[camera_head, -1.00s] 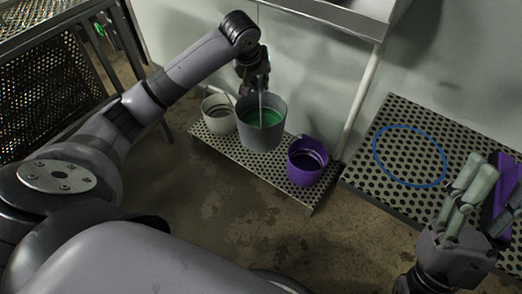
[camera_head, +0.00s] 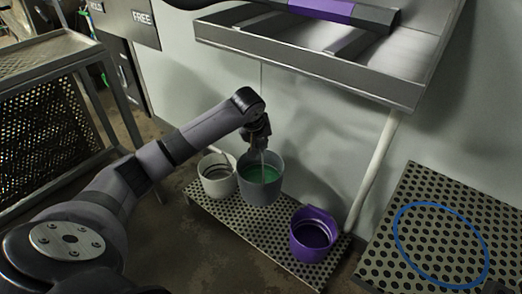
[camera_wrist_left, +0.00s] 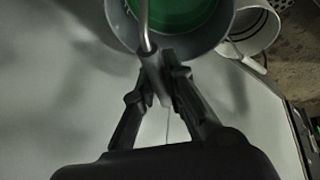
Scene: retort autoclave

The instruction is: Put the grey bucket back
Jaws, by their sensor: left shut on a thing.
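The grey bucket (camera_head: 260,190), green inside, hangs upright between the white bucket and the purple bucket, over the low perforated shelf (camera_head: 265,232). I cannot tell whether its base touches the shelf. My left gripper (camera_head: 260,146) is above it, shut on its handle. In the left wrist view the fingers (camera_wrist_left: 165,90) close on the grip of the handle, with the grey bucket (camera_wrist_left: 222,32) just beyond. My right gripper's fingers are out of view.
The white bucket (camera_head: 216,186) stands close on the left of the grey one. The purple bucket (camera_head: 312,243) stands on the shelf's right end. A blue ring (camera_head: 398,232) marks a perforated surface (camera_head: 485,215) at right. A metal ledge (camera_head: 310,62) juts out above, behind.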

